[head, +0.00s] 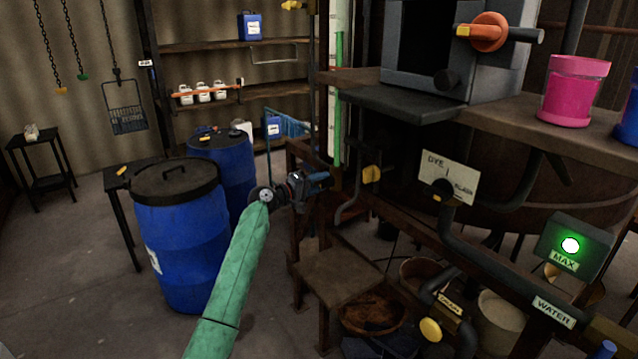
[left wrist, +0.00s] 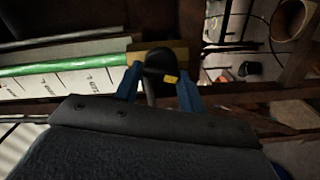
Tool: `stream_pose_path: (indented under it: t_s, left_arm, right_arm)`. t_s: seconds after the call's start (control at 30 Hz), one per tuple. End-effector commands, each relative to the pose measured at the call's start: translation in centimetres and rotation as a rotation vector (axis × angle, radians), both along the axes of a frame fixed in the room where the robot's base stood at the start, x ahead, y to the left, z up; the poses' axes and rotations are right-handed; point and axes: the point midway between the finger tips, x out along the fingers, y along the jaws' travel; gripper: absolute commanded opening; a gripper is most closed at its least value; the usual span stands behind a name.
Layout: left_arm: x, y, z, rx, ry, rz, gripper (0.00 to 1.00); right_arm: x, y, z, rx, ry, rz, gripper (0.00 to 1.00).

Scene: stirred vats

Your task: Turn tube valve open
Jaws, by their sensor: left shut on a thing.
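The green tube (head: 338,100) stands upright against a white marked gauge board. In the left wrist view the tube (left wrist: 65,67) runs in from the left, ending near the tube valve (left wrist: 158,62), a dark rounded knob with a yellow mark. My left gripper (head: 325,178) is at the tube's lower end in the head view, its arm in a green sleeve. In the left wrist view its two blue fingers (left wrist: 158,80) stand either side of the valve, shut on it. In the head view the gripper mostly hides the valve. My right gripper is not in view.
A yellow-handled valve (head: 372,174) on a pipe is just right of my gripper. A wooden step (head: 340,277) stands below. Blue barrels (head: 183,240) stand to the left. A panel with a green light marked MAX (head: 575,248) is at the right. Open floor lies front left.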

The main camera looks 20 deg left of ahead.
Motion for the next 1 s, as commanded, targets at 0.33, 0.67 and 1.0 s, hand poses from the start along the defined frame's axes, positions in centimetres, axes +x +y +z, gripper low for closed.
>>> stream_pose_path:
  t_s: [0.33, 0.67, 1.0]
  left_arm:
    - [0.1, 0.2, 0.0, -0.180, 0.140, 0.003, 0.17]
    - [0.0, 0.2, -0.1, -0.251, 0.193, 0.004, 0.17]
    - [0.1, 0.2, -0.1, -0.258, 0.199, 0.004, 0.17]
  right_arm:
    - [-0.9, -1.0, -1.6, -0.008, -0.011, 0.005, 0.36]
    - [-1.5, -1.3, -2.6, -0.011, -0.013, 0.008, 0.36]
    - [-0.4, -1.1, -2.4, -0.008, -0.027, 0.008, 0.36]
